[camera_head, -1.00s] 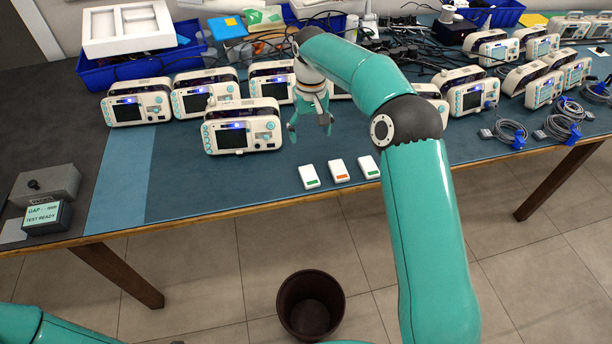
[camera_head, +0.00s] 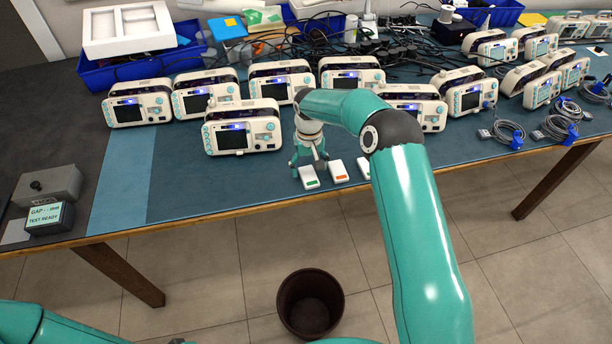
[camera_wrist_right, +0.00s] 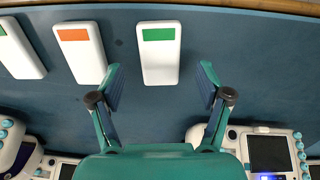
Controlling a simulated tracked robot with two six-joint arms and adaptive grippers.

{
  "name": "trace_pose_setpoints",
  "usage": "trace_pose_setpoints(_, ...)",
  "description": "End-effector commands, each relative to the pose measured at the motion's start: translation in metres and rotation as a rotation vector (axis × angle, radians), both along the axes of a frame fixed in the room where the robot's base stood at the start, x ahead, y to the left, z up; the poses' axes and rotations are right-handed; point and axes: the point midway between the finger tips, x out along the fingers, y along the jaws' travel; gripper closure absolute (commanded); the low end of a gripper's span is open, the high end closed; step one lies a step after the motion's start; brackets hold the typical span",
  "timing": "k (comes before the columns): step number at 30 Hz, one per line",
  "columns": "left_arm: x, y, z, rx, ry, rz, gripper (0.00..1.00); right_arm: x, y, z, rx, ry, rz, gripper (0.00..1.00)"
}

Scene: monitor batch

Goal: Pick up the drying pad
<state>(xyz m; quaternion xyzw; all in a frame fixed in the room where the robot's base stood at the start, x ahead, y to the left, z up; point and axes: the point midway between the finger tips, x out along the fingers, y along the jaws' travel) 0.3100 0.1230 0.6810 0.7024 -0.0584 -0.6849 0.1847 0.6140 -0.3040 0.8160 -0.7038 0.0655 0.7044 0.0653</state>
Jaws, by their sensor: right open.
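Three small flat white pads lie in a row near the table's front edge. The left pad (camera_head: 310,181) has a green end, the middle pad (camera_head: 338,172) an orange end, and the right one (camera_head: 366,164) is partly behind my right arm. No label names the drying pad. My right gripper (camera_head: 309,168) is open over the left pad. In the right wrist view, the green-ended pad (camera_wrist_right: 159,62) shows between the spread fingers, untouched as far as I can see. The orange-ended pad (camera_wrist_right: 82,55) is just left of them. My left gripper is out of view.
Several white monitors stand behind, the nearest one (camera_head: 242,130) just left of my gripper. Coiled cables (camera_head: 508,132) lie at the right, a grey test box (camera_head: 47,185) at the left. A dark bin (camera_head: 310,303) stands on the floor. The blue mat's front left is clear.

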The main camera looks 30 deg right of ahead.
Motion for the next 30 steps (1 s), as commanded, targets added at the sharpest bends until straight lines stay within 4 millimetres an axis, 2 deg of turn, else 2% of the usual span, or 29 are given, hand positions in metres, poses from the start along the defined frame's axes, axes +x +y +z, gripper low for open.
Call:
trace_pose_setpoints(1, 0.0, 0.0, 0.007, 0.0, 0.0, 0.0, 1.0, 0.0, 0.0, -0.006, 0.001, 0.004, 0.0, 0.23)
trace_pose_setpoints(6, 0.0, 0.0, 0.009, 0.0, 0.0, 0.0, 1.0, 0.001, 0.001, -0.025, 0.0, 0.001, 0.0, 0.23)
trace_pose_setpoints(14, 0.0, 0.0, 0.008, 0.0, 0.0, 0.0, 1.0, 0.001, 0.001, -0.028, 0.0, -0.001, 0.001, 0.23)
trace_pose_setpoints(25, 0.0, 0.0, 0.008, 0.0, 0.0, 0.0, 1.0, 0.001, 0.001, -0.027, 0.0, -0.001, 0.002, 0.85)
trace_pose_setpoints(30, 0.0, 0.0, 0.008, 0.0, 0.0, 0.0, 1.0, 0.001, 0.001, -0.027, 0.0, -0.001, 0.002, 0.87)
